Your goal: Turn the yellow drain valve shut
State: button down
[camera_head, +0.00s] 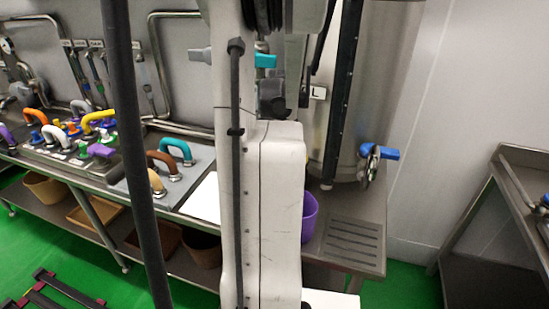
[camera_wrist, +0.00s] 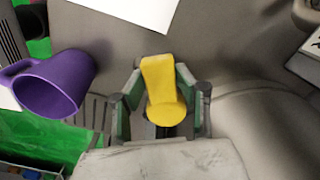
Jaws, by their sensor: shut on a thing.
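The yellow drain valve (camera_wrist: 160,82) shows in the wrist view as a yellow lever with a rounded end. My gripper (camera_wrist: 160,102) is shut on the lever, with a green-padded finger on each side of it. The lever points up the picture, tilted slightly left. The valve's body below the lever is mostly hidden by the gripper. In the head view my own arm covers the middle of the picture and hides the gripper and nearly all of the valve.
A purple jug (camera_wrist: 45,85) stands left of my gripper; it also shows beside my arm in the head view (camera_head: 309,216). A steel tank (camera_head: 378,75) with a blue-handled valve (camera_head: 388,153) stands at right. Colored handles crowd the left counter. A slotted grate (camera_head: 352,238) lies front right.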

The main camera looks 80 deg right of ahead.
dwell(0.3)
jog(key=c, duration=1.3)
grip_release()
notch_tip(320, 180, up, 12)
